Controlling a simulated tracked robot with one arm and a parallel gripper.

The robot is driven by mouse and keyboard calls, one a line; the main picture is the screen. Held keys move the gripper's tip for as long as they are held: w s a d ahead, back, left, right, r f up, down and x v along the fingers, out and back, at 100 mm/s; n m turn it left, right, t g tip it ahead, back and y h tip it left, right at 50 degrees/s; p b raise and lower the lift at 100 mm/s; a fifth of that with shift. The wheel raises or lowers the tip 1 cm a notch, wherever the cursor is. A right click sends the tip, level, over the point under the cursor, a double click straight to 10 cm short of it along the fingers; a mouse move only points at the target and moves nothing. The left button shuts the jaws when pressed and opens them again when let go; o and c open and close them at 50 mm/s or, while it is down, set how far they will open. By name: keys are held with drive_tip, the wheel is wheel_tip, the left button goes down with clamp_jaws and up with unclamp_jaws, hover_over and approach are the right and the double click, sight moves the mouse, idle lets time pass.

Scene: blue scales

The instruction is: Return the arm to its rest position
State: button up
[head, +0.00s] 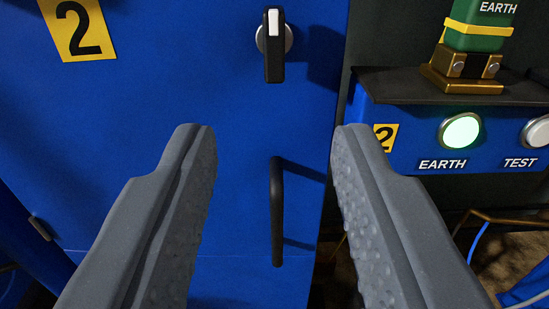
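My gripper (274,135) fills the lower middle of the head view. Its two grey fingers are wide apart, with nothing held between them. Beyond the fingers stands a blue cabinet door (150,110). A black vertical handle (277,215) on the door shows in the gap between the fingers. Whether the fingertips are close to the door cannot be told. The rest of my arm is out of view.
A black latch (274,60) with a white top is above the handle. A yellow "2" label (78,28) is at upper left. At right, a blue panel (405,160) carries a glowing EARTH button (461,131) and a TEST button (536,132). A green EARTH part (474,40) stands above.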

drive_tip(key=a+r+g+h, duration=0.1)
drive_tip(key=a+r, duration=0.2)
drive_tip(key=r, duration=1.2)
drive_tip(key=a+r+h, duration=0.1)
drive_tip(key=a+r, duration=0.1)
drive_tip(key=r, duration=1.2)
drive_tip(key=s+a+r+y, duration=0.1)
drive_tip(key=s+a+r, duration=0.4)
drive_tip(key=s+r, duration=0.6)
drive_tip(key=s+a+r+g+y, duration=0.1)
drive_tip(key=s+a+r, duration=0.5)
drive_tip(key=s+r, duration=0.5)
drive_tip(key=shift+s+a+r+g, duration=0.15)
drive_tip(key=shift+a+r+g, duration=0.15)
drive_tip(key=shift+r, duration=0.65)
drive_tip(key=shift+c, duration=0.5)
